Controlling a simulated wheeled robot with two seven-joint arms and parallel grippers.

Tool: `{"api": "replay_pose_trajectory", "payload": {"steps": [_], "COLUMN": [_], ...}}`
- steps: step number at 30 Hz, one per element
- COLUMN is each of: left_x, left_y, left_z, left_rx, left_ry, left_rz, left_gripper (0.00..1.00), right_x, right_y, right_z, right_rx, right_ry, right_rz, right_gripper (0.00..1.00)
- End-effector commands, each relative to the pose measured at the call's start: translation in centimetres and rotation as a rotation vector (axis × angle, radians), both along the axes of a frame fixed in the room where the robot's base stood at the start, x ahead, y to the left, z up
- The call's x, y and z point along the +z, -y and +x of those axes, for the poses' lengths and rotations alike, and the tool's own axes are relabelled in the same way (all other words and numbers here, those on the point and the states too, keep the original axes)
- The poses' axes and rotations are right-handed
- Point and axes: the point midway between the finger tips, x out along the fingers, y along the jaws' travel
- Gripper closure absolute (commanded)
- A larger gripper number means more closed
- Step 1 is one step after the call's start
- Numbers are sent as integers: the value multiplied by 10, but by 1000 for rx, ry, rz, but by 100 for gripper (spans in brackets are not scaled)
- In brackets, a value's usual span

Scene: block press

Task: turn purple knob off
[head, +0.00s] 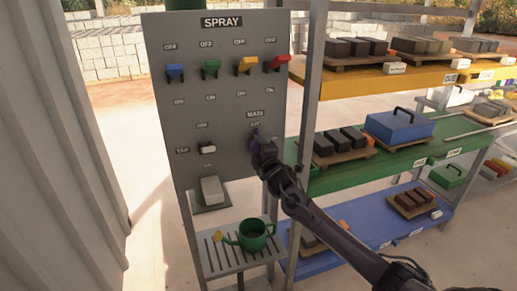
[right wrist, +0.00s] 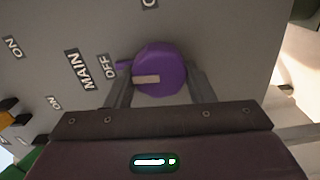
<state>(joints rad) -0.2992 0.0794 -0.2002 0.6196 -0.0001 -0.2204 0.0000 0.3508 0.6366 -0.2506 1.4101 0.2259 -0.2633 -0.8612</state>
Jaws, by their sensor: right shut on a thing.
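The purple knob (head: 253,144) is on the grey panel under the MAIN label, partly hidden by my right gripper (head: 262,150) in the head view. In the right wrist view the round purple knob (right wrist: 165,60) sits between the two fingers of my right gripper (right wrist: 160,90), which is shut on it. A small purple tab on the knob's edge points at the OFF label (right wrist: 109,67). A beige bar marks the knob's face. My left gripper is not in view.
The grey panel (head: 222,100) carries blue, green, yellow and red levers under a SPRAY label, and a white switch lower down. A green watering can (head: 252,235) stands on a slatted shelf below. Loaded shelves (head: 410,155) stand to the right; a corrugated wall (head: 65,150) is at left.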

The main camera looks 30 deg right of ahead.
Motion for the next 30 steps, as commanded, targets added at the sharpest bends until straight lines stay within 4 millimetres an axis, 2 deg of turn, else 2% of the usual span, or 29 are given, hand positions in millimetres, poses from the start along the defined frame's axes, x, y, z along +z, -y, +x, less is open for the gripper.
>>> {"api": "replay_pose_trajectory", "payload": {"steps": [9, 22, 23, 27, 30], "left_x": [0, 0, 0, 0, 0], "left_y": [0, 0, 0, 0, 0], "left_z": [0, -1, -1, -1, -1], "left_rx": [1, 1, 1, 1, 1], "left_ry": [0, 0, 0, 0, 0], "left_rz": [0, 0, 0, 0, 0], "left_gripper": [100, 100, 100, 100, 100], "right_x": [-2, -2, -2, -1, -1], "right_y": [0, 0, 0, 0, 0], "right_z": [0, 0, 0, 0, 0], "right_rx": [0, 0, 1, 0, 0], "right_ry": [-21, -24, -24, -23, -22], "right_rz": [-80, -89, -89, -88, -87], "right_gripper": [74, 74, 50, 32, 30]}}
